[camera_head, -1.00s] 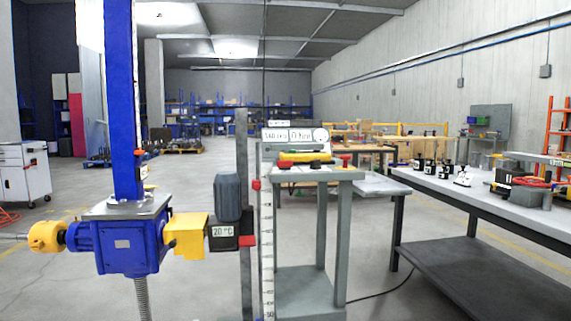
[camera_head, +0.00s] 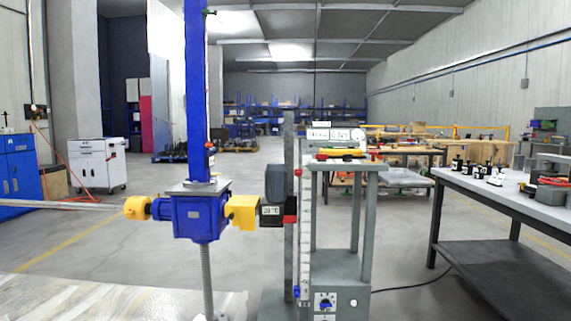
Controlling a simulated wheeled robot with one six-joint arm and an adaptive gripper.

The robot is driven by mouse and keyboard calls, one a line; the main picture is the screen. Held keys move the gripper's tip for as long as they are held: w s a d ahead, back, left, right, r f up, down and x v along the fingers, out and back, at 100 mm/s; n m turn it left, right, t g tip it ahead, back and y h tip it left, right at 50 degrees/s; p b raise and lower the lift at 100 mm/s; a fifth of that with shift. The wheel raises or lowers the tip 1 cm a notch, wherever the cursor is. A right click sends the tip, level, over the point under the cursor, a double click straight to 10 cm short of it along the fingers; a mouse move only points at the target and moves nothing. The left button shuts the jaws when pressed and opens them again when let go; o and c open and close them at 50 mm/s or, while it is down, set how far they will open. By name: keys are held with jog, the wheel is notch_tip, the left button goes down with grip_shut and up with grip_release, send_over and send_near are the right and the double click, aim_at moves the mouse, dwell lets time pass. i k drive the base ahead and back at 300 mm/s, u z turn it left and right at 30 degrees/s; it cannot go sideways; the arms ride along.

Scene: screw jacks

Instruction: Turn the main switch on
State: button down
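A grey control stand (camera_head: 345,168) rises right of centre, with a display panel (camera_head: 334,135) and a yellow part with red and dark knobs (camera_head: 342,154) on top. My gripper does not show in this view.
A blue screw jack (camera_head: 196,214) with yellow couplings stands left of the control stand, its shaft reaching left. A dark-legged workbench (camera_head: 470,195) with small parts stands at right. A white cabinet (camera_head: 97,164) stands at left. Open floor lies behind the jack.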

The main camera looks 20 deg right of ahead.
aim_at(320, 157)
jog(key=z, duration=0.8)
jog(key=k, duration=0.2)
jog(key=u, duration=1.8)
jog(key=i, duration=0.95)
jog(key=z, duration=0.8)
jog(key=i, duration=0.75)
jog(key=z, duration=0.9)
